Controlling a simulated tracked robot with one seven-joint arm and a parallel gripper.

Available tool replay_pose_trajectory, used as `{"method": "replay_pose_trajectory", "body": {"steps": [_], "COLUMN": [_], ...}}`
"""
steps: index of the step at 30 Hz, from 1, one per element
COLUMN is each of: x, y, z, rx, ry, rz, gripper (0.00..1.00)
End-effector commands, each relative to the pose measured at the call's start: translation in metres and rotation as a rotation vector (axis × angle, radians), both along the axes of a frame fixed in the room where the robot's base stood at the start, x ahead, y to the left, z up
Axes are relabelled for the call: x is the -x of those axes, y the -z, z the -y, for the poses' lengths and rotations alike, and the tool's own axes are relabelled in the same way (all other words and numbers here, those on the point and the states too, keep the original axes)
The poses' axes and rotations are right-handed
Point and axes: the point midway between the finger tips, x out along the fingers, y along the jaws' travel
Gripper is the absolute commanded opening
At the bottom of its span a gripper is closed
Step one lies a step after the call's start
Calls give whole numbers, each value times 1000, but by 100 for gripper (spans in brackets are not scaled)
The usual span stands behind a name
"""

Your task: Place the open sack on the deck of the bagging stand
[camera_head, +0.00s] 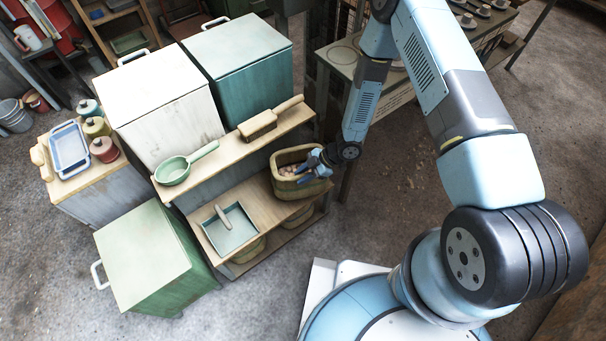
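A tan-olive open-topped container (285,184), which looks like the open sack, stands upright at the right end of the lower wooden shelf. Several small pinkish lumps show inside its mouth. My gripper (308,166) is at its right side, with blue fingers over or at the rim. I cannot tell whether the fingers touch or grip the rim. No stand is clearly marked as the bagging stand; a table (340,54) with a ring outline on its top stands behind my forearm and is partly hidden.
White (150,82) and teal (235,45) bins stand behind; a green bin (140,255) stands left.

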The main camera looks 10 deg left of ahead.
Motion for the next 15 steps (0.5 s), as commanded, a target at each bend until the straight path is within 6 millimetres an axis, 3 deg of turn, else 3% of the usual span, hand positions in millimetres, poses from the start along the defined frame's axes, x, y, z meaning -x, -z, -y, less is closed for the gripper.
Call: {"method": "replay_pose_trajectory", "body": {"steps": [7, 15], "x": [0, 0], "y": [0, -1], "z": [0, 0], "rx": [0, 0], "ry": [0, 0], "rz": [0, 0], "gripper": [52, 53]}}
